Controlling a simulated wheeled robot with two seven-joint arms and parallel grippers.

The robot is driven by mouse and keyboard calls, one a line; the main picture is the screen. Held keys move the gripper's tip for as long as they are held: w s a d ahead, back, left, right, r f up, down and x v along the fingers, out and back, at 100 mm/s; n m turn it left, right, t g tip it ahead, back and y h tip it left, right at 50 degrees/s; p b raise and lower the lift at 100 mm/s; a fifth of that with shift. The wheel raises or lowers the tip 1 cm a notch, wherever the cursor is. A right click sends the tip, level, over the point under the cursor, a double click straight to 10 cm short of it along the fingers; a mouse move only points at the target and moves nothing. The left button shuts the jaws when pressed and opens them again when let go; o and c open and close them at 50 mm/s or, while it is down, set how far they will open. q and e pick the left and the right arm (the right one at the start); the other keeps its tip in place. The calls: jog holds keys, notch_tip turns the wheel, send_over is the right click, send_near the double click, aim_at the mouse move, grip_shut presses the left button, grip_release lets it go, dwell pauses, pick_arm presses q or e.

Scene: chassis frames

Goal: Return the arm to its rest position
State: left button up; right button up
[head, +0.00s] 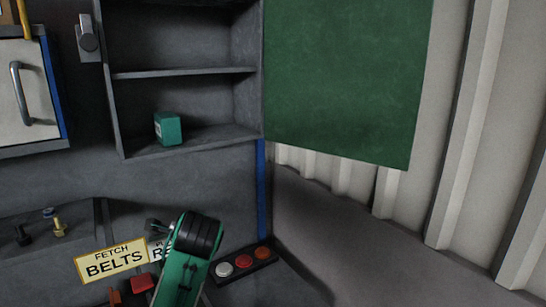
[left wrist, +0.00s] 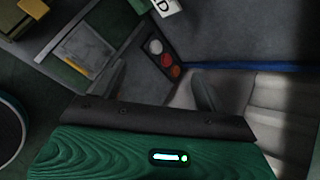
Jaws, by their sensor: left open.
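My left gripper (left wrist: 160,88) shows in the left wrist view with its two dark fingers spread apart. Nothing is between them. Its green body with a lit strip fills the bottom of that view. In the head view, a green and black arm part of mine rises from the bottom edge, in front of the lower panel and partly covering a sign. No fingertips can be made out there. My right gripper is not in view.
A shelf (head: 185,72) holds a green box (head: 168,129). A green panel (head: 345,75) hangs to its right. A button strip (head: 243,262) lies right of my arm. A "FETCH BELTS" sign (head: 112,262) and red blocks (head: 142,283) are to its left.

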pick_arm(q)
jog(key=s+a+f+n+g+h, duration=0.1)
jog(key=s+f+n, duration=0.2)
jog(key=s+f, duration=0.3)
jog(key=s+f+n+g+h, duration=0.1)
jog(key=s+f+n, duration=0.15)
jog(key=f, duration=0.55)
jog(key=s+a+f+n+g+h, duration=0.1)
jog(key=s+f+n, duration=0.4)
jog(key=s, duration=0.5)
jog(key=s+a+f+n+g, duration=0.1)
jog(key=s+f+n, duration=0.3)
jog(key=s, duration=0.6)
jog(key=s+a+f+n+g+h, duration=0.1)
jog(key=s+f+n, duration=0.4)
jog(key=s, duration=0.5)
notch_tip(320, 180, down, 36)
jog(key=g+b, duration=0.2)
jog(key=b, duration=0.2)
jog(key=s+a+f+b, duration=0.1)
jog(key=s+f, duration=0.9)
jog(key=s+a+f+b, duration=0.2)
jog(key=s+f, duration=0.7)
jog(key=f, duration=0.2)
jog(key=shift+s+a+f+m+g, duration=0.25)
jog(key=shift+s+m+g, duration=0.1)
jog(key=shift+m+g, duration=0.1)
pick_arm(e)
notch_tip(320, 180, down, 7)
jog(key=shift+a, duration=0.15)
